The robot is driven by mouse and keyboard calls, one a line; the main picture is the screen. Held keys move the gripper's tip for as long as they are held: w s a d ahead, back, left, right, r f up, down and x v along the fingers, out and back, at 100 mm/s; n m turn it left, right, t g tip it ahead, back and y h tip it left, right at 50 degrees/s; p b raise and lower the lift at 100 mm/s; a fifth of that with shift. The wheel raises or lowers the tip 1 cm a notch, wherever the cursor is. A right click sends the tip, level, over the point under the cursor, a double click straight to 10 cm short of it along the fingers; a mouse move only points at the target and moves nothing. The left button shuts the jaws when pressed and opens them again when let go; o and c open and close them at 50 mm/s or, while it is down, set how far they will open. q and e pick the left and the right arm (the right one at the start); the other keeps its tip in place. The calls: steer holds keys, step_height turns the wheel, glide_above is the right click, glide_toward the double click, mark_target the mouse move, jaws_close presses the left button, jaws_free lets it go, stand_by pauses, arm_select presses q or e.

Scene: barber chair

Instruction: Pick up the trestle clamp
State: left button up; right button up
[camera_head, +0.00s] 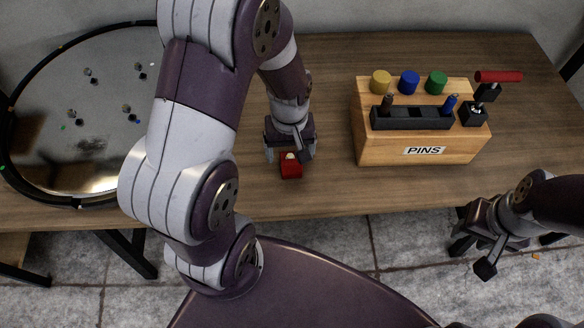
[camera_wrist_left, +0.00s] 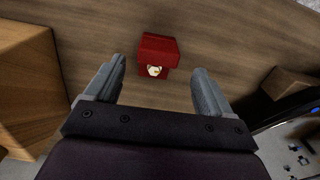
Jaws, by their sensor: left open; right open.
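A small red block-like piece with a pale knob, which looks like the trestle clamp (camera_head: 291,170), sits on the wooden table near its front edge. In the left wrist view the red clamp (camera_wrist_left: 158,48) lies just beyond the gap between the fingers, its pale knob facing the gripper. My left gripper (camera_head: 290,154) is open and close above and behind the clamp, its fingers on either side of the knob. I see no grip on it. My right gripper (camera_head: 473,257) is open and empty, off the table's front edge at the right.
A wooden box labelled PINS (camera_head: 424,150) with yellow, blue and green pegs and a black tray stands right of the clamp. A red-handled tool (camera_head: 498,77) is at its right end. A round tray (camera_head: 85,175) with small bits lies left. Table between them is clear.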

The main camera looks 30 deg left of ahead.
mark_target(292, 160)
arm_select(q)
steer(key=shift+s+f, duration=0.2)
steer(key=shift+f, duration=0.3)
steer(key=f, duration=0.3)
steer(key=f+b, duration=0.1)
steer(key=f, duration=0.1)
steer(key=shift+w+d+f, duration=0.15)
steer(key=shift+d, duration=0.1)
steer(key=c, duration=1.4)
